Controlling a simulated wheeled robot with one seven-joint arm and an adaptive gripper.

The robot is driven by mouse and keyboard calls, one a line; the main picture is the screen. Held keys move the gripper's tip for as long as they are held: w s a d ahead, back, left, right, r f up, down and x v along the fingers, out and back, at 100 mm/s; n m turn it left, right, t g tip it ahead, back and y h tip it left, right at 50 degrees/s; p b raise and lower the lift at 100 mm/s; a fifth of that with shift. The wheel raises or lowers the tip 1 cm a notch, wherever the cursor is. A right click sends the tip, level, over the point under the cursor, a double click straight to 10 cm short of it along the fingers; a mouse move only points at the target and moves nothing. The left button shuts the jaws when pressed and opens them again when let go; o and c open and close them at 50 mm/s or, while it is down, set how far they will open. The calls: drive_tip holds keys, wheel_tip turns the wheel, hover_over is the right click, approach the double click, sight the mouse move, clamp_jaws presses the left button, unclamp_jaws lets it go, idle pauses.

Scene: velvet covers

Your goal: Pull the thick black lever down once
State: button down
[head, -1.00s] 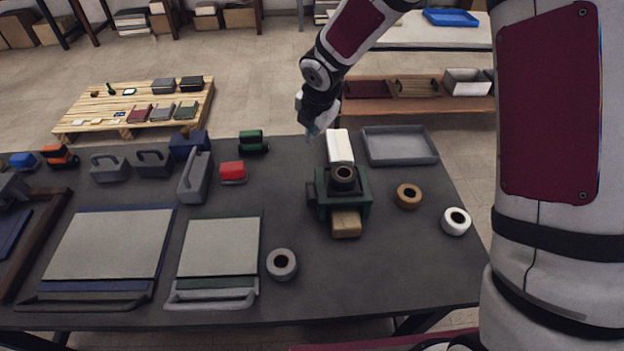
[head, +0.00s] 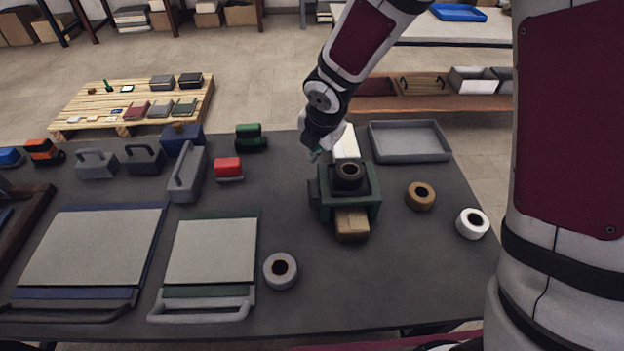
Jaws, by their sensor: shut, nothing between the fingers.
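A green press-like device (head: 367,207) stands at the right-centre of the dark table in the head view. It has a dark upper part with a dark-rimmed roll (head: 349,172) on top and a tan block (head: 351,224) at its front. A small dark part (head: 314,194) sticks out on its left side; I cannot tell whether this is the thick black lever. My gripper (head: 314,155) is shut and empty, pointing down just behind and left of the device. It partly overlaps the white block (head: 345,140) behind the device; I cannot tell whether they touch.
A grey tray (head: 409,155), a brown roll (head: 420,196) and a white roll (head: 472,223) lie to the right. A grey roll (head: 281,270), a red block (head: 228,167) and a green-and-black item (head: 250,138) lie left. Flat boards with front bars fill the left front.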

drive_tip(key=shift+s+f+b, duration=0.25)
drive_tip(key=shift+f+b, duration=0.3)
drive_tip(key=shift+f, duration=0.1)
drive_tip(key=shift+s+f+b, duration=0.25)
drive_tip(key=shift+f+b, duration=0.25)
drive_tip(key=shift+f, duration=0.1)
idle(0.7)
drive_tip(key=shift+s+f+b, duration=0.2)
drive_tip(key=shift+f+b, duration=0.15)
drive_tip(key=shift+b, duration=0.15)
